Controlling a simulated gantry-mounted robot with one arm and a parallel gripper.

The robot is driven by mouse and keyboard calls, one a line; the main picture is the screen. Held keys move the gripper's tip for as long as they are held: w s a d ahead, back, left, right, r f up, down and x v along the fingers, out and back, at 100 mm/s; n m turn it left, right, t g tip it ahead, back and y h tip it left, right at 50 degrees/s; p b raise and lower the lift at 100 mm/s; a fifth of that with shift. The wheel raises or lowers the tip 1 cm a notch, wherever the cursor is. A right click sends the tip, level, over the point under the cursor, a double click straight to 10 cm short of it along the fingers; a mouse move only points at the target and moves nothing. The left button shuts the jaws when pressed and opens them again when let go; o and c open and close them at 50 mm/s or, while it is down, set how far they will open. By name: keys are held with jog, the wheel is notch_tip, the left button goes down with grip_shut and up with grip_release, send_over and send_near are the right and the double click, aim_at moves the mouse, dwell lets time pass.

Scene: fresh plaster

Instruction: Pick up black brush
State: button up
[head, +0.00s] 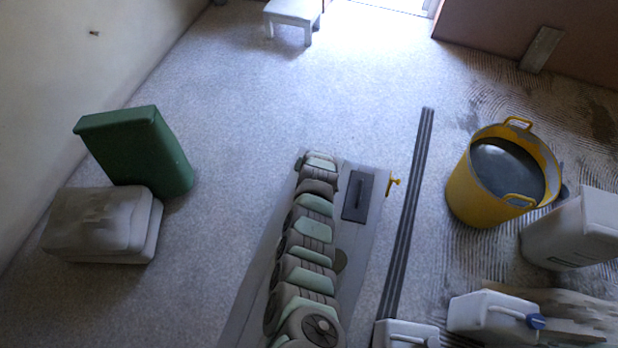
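A flat black rectangular piece (357,195) with a raised bar along its middle lies near the far end of a long grey board (362,262); it may be the black brush, but I cannot make out bristles. My grey and pale-green jointed arm stretches over the board from the bottom edge, and its far end is just left of the black piece. I cannot make out any gripper fingers, and nothing visible touches the black piece.
A small yellow tool (393,186) is at the board's right edge. A dark ribbed strip (408,215) lies right of it. A yellow bucket (470,190), white jugs (487,315), a green container (140,150) and a grey block (98,222) flank the open speckled floor.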

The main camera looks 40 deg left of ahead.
jog(key=c, duration=1.4)
jog(key=shift+r, duration=0.1)
jog(key=shift+s+r, duration=0.1)
jog(key=shift+r, duration=0.35)
notch_tip(320, 180, up, 19)
jog(key=shift+f+p, duration=0.1)
jog(key=shift+p, duration=0.25)
